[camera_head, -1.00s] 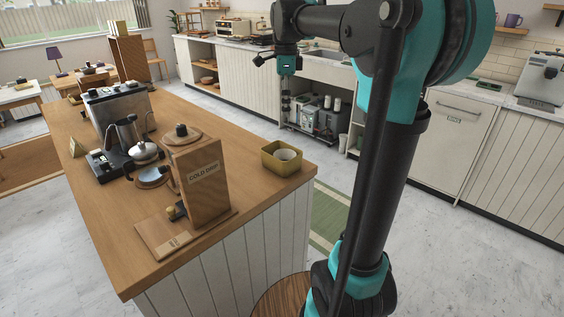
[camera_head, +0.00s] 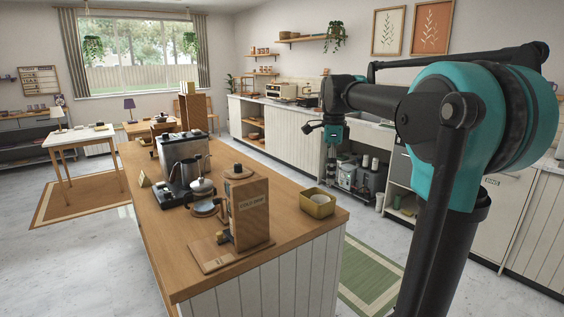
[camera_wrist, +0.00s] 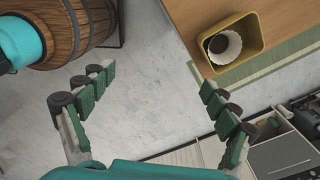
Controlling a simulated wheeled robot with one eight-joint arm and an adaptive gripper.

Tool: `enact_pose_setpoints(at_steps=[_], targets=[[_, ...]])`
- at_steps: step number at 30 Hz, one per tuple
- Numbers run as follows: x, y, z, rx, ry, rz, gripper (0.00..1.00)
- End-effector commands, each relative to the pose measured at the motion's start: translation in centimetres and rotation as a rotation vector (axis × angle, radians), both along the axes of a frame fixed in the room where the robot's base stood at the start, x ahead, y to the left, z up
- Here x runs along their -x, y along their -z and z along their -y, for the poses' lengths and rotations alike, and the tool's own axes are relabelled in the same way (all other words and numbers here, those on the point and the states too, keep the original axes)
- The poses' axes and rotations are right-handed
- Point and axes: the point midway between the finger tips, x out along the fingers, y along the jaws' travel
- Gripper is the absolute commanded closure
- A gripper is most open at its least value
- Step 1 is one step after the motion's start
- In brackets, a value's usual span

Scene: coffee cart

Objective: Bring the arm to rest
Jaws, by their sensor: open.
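My arm reaches up and across the right side of the head view, above the aisle beside the wooden-topped counter (camera_head: 283,188). My gripper (camera_wrist: 154,78) is open in the wrist view, with its green-padded fingers wide apart and nothing between them. Bare pale floor shows below and between the fingers. In the head view my gripper (camera_head: 331,168) hangs down from the arm's end, small and dark in front of the back cabinets. It appears clear of the counter.
A yellow bin (camera_head: 317,205) stands at the counter's near right corner; the wrist view shows a white cup (camera_wrist: 224,47) with dark contents inside it. A wooden stand (camera_head: 247,210) and coffee machine (camera_head: 183,157) stand farther left. A wooden barrel (camera_wrist: 66,28) is at upper left in the wrist view.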

Motion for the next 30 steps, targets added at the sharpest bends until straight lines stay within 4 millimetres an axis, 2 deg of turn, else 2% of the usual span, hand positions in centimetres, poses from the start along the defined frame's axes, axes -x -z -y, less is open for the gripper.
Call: enact_pose_setpoints(at_steps=[11, 17, 23, 26, 30], targets=[[1.4, 3.4, 0.6, 0.0, -0.185, 0.04, 0.12], [2.9, 6.6, 1.1, 0.008, -0.36, 0.078, 0.12], [5.7, 11.4, 1.8, 0.034, -0.622, 0.133, 0.12], [8.3, 15.0, 2.4, 0.064, -0.816, 0.171, 0.12], [12.7, 20.4, 3.1, 0.131, -1.123, 0.223, 0.12]])
